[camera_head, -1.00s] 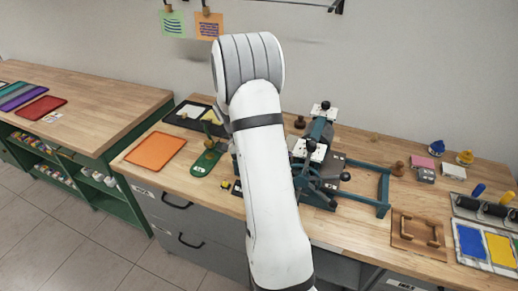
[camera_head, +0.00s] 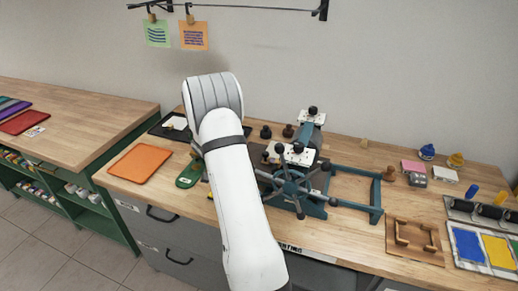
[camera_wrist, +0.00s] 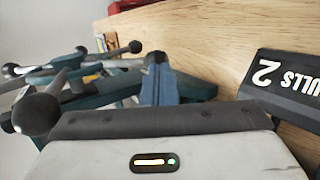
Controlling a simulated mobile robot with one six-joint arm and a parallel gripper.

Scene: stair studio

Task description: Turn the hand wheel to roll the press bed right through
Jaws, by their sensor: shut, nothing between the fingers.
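The teal press stands on the wooden bench; its hand wheel (camera_head: 294,187) faces the front, with several spokes ending in black balls. In the wrist view the wheel's spokes and a large black ball (camera_wrist: 36,113) are close at the left. The press's teal rail frame (camera_head: 376,195) reaches out to the right; I cannot make out the bed clearly. My gripper (camera_wrist: 158,62) is shut and empty, low at the bench front, beside the wheel's spokes. I see no contact. In the head view my white arm hides the gripper.
An orange sheet (camera_head: 139,163) and a green item (camera_head: 190,174) lie left of my arm. A wooden frame (camera_head: 414,241) and a tray with blue and yellow ink (camera_head: 468,244) are at the right.

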